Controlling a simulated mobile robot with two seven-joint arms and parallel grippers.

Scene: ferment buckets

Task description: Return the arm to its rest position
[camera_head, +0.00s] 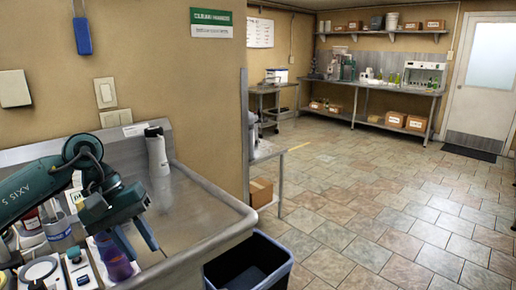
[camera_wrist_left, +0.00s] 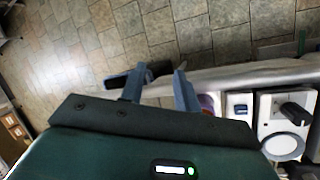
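My left arm (camera_head: 28,188) comes in from the left over the steel counter, bent at its elbow. My left gripper (camera_head: 136,240) hangs above the counter's front part with its fingers pointing down. In the left wrist view the two fingers of the left gripper (camera_wrist_left: 160,86) stand apart with nothing held between them. My right gripper is not in view.
The steel counter (camera_head: 205,228) has a raised rim. A white bottle (camera_head: 158,158) stands at its back. Jars and small items crowd the counter's left. A dark blue bin (camera_head: 247,268) stands on the floor at its right end. The tiled floor (camera_head: 385,210) beyond is clear.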

